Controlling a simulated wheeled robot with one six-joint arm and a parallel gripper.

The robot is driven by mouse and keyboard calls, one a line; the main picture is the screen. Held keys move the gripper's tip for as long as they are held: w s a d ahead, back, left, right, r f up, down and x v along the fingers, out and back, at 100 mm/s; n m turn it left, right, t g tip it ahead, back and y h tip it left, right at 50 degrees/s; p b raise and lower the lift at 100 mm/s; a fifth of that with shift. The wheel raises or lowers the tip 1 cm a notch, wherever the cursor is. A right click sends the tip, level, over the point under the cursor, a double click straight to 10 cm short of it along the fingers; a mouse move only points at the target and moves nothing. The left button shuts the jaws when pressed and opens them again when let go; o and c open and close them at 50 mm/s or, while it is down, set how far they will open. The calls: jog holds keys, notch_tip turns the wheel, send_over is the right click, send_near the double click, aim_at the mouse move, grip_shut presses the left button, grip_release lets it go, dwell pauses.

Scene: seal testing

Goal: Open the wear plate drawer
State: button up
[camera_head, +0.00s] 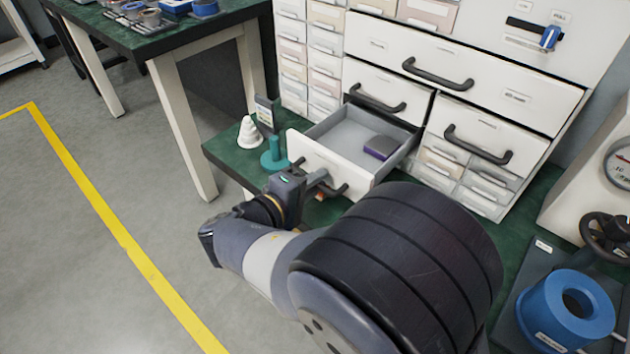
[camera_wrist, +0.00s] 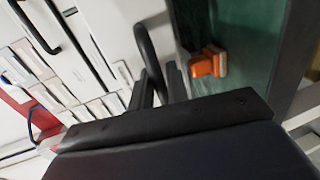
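A white drawer (camera_head: 318,158), low in the white cabinet, stands pulled well out in the head view. Its grey inside shows, with a dark purple block (camera_head: 381,147) in it. I cannot read its label. My gripper (camera_head: 318,181) is at the front of this drawer, at its black bar handle (camera_head: 338,190). In the wrist view, the handle (camera_wrist: 147,45) runs down between the two dark fingers of my gripper (camera_wrist: 160,88), which look closed around it. The fingertips are partly hidden in the head view.
Closed drawers with black handles (camera_head: 437,75) are above and right of the open one. A white cone (camera_head: 249,133) and a teal stand (camera_head: 274,156) are on the green bench to its left. A blue ring (camera_head: 566,312) is at right.

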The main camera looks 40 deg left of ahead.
jog(key=d+p+v, duration=0.1)
jog(key=p+v, duration=0.1)
jog(key=v, duration=0.8)
jog(key=shift+s+a, duration=0.35)
jog(key=shift+a, duration=0.15)
jog(key=shift+r, duration=0.1)
jog(key=b+x, duration=0.2)
jog(key=x, duration=0.9)
jog(key=shift+w, duration=0.1)
